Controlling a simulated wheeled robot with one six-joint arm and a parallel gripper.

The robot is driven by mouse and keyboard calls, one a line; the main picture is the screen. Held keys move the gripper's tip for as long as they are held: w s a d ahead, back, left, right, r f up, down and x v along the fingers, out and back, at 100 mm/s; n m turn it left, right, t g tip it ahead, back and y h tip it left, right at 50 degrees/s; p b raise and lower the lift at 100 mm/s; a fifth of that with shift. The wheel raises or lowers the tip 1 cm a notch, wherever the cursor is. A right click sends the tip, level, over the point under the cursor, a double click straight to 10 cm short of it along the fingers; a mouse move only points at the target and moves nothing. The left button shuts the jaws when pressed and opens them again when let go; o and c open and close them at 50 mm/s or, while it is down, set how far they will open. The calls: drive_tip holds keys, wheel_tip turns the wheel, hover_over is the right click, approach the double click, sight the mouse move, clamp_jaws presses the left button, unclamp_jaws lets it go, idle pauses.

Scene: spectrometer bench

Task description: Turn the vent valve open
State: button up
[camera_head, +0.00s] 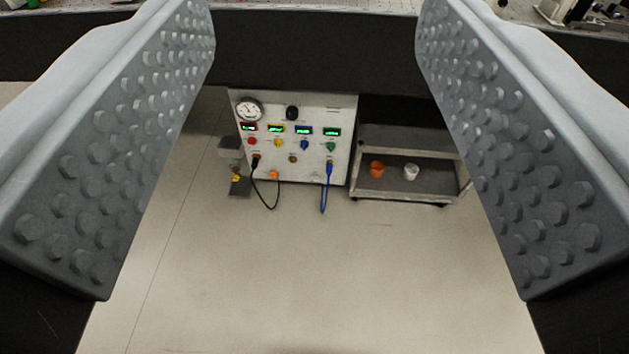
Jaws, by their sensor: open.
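My gripper (315,150) is open, its two studded grey fingers spread wide at the left and right of the view with nothing between them. Beyond it, well apart, is a pale control panel (312,172) under the bench edge. The panel has a round gauge (249,109), a black knob (292,113), several lit displays, and a row of small red, yellow, blue and green knobs. I cannot read the labels, so I cannot tell which part is the vent valve. A small fitting with a yellow part (236,178) is at the panel's left side.
A black cable (268,198) and a blue cable (323,197) hang from the panel. A grey cart (410,185) to the right holds an orange cup (377,168) and a white cup (411,171). The dark bench edge (315,50) crosses above. The floor in front is clear.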

sight(315, 179)
drive_tip(key=w+f, duration=0.3)
drive_tip(key=w, duration=0.7)
drive_tip(key=w+f, duration=0.3)
drive_tip(key=w, duration=0.6)
drive_tip(key=w+f, duration=0.3)
drive_tip(key=w, duration=0.7)
drive_tip(key=w+a+f, duration=0.1)
drive_tip(key=w+f, duration=0.9)
drive_tip(key=w, duration=0.1)
drive_tip(key=w+f, duration=0.5)
drive_tip(key=f, duration=0.4)
drive_tip(key=w+f+h, duration=0.1)
drive_tip(key=w+f, duration=0.3)
drive_tip(key=f, duration=0.5)
drive_tip(key=w+f, duration=0.5)
drive_tip(key=f, duration=0.3)
wheel_tip(315, 179, down, 18)
drive_tip(key=w+a, duration=0.1)
drive_tip(key=s+f, duration=0.3)
drive_tip(key=f, duration=0.7)
drive_tip(key=s+f+n, duration=0.1)
drive_tip(key=s+f, duration=0.3)
drive_tip(key=f, duration=0.7)
drive_tip(key=s+f, duration=0.3)
drive_tip(key=f, duration=0.7)
drive_tip(key=w+d, duration=0.1)
drive_tip(key=w, duration=1.6)
drive_tip(key=shift+w+d+n+t+h, duration=0.15)
drive_tip(key=shift+d+n+t+h, duration=0.15)
drive_tip(key=shift+d, duration=0.1)
